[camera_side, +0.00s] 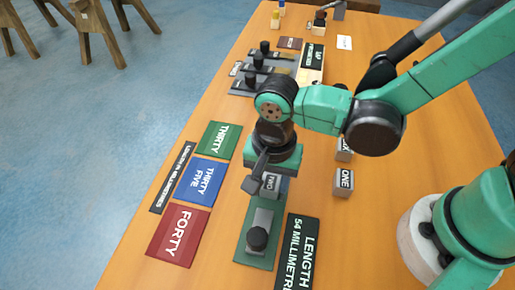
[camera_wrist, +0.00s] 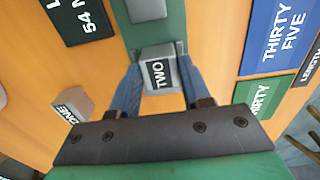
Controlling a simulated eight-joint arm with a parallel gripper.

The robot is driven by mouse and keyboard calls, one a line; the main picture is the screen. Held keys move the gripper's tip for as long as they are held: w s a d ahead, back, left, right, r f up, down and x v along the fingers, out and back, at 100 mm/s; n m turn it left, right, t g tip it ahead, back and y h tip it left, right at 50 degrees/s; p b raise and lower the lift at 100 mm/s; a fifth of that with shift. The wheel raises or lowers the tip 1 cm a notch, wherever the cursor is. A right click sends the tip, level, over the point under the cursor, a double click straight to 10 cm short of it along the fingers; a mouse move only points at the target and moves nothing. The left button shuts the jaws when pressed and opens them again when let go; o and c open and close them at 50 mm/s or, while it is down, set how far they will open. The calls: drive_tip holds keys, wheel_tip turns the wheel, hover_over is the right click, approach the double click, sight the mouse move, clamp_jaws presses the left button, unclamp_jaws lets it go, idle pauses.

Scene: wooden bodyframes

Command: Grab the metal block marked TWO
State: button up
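The metal block marked TWO (camera_wrist: 158,72) is a grey cube with a dark label. It stands at the end of a green fixture plate (camera_wrist: 172,24) and also shows in the side view (camera_side: 270,184), partly hidden below my gripper. My gripper (camera_wrist: 159,80) points down over it, with one blue-grey finger on each side of the block. The fingers lie very close to its sides; I cannot tell whether they touch or press on it.
A block marked ONE (camera_side: 343,182) stands to the right, with another block (camera_side: 344,150) behind it. Green, blue (camera_side: 199,181) and red (camera_side: 178,235) number cards lie left.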

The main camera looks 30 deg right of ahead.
clamp_jaws()
drive_tip(key=shift+r, duration=0.1)
